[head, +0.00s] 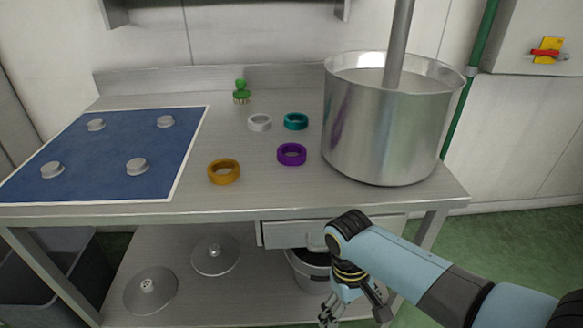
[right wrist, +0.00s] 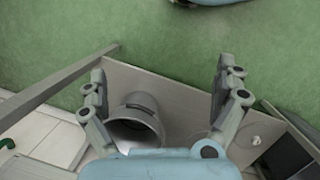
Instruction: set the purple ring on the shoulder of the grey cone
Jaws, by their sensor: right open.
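The purple ring (head: 291,154) lies flat on the steel table, right of the middle and left of the big pot. Several short grey pieces stand apart on the blue mat: back left (head: 96,125), back right (head: 165,121), front left (head: 52,170) and front right (head: 137,167). I cannot tell which of them, if any, is the grey cone. My right gripper (head: 330,312) hangs below the tabletop in front of the drawer, away from the ring. In the right wrist view its fingers (right wrist: 160,75) are spread and empty. My left gripper is not in view.
White (head: 260,123), teal (head: 296,121) and ochre (head: 224,172) rings lie near the purple one. A green-topped piece (head: 241,92) stands behind. A tall steel pot (head: 385,135) fills the table's right side. A drawer (head: 290,234) and a bucket (head: 308,271) are below the tabletop.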

